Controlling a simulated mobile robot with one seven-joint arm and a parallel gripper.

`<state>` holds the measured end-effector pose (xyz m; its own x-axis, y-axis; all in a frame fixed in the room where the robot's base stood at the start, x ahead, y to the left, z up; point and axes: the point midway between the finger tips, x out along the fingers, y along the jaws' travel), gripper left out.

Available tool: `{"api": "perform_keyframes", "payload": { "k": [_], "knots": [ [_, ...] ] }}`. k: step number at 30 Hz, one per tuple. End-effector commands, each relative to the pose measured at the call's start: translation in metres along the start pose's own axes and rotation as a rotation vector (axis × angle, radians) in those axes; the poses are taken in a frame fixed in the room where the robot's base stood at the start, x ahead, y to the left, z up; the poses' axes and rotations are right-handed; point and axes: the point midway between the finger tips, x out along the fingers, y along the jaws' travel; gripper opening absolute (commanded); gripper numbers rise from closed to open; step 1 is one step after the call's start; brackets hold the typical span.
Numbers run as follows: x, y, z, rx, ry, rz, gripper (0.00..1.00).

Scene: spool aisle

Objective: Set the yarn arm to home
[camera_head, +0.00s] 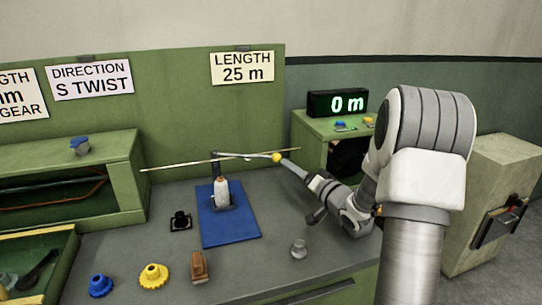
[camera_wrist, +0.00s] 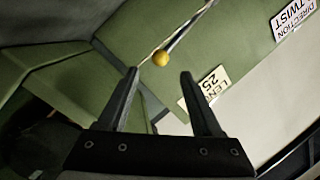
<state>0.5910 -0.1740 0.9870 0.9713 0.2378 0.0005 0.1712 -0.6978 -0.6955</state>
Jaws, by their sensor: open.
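The yarn arm is a thin grey lever (camera_head: 243,156) on a dark upright post (camera_head: 216,165) behind a blue mat. It points right and ends in a yellow knob (camera_head: 276,158). My gripper (camera_head: 287,163) reaches in from the right with its tips close to the knob. In the wrist view the knob (camera_wrist: 161,58) appears between and slightly beyond the tips of my open gripper (camera_wrist: 160,73). I cannot tell whether the fingers touch it. No home mark is readable.
A thin pale rod (camera_head: 180,165) crosses near the lever. A white spool (camera_head: 221,192) stands on the blue mat (camera_head: 232,230). A display (camera_head: 337,103) reads 0 m. A yellow gear (camera_head: 153,276), a blue gear (camera_head: 101,285) and a brown block (camera_head: 199,267) lie at the front.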

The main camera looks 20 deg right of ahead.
Motion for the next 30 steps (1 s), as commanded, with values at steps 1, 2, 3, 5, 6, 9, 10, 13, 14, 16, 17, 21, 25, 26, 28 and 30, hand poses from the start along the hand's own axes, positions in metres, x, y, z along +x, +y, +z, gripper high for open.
{"api": "perform_keyframes", "payload": {
  "k": [1,2,3,5,6,9,10,13,14,16,17,21,25,26,28,30],
  "knots": [
    [0.013,0.000,0.002,-0.001,-0.001,-0.004,0.66],
    [0.019,0.000,0.002,-0.001,-0.002,-0.003,0.66],
    [0.028,0.000,0.002,-0.001,-0.002,-0.004,0.66],
    [0.041,0.000,0.002,-0.001,-0.002,-0.003,0.66],
    [0.050,0.000,0.002,-0.001,-0.002,-0.003,0.66],
    [0.071,0.001,0.002,0.000,-0.001,-0.002,0.66],
    [0.077,0.000,0.002,-0.001,-0.001,-0.002,0.66],
    [0.094,0.000,0.002,-0.001,-0.001,-0.002,0.66],
    [0.098,0.000,0.002,-0.001,-0.001,-0.002,0.66],
    [0.106,0.000,0.001,-0.001,-0.001,-0.001,0.66],
    [0.109,0.000,0.001,-0.001,-0.001,-0.001,0.66],
    [0.117,0.000,0.001,-0.001,-0.001,0.001,0.66],
    [0.119,0.000,0.001,0.000,-0.001,0.001,0.66],
    [0.119,0.000,0.001,0.000,-0.001,0.001,0.66],
    [0.119,0.000,0.000,0.000,-0.001,0.001,0.66],
    [0.119,0.000,0.000,0.000,0.000,0.001,0.66]
  ]
}}
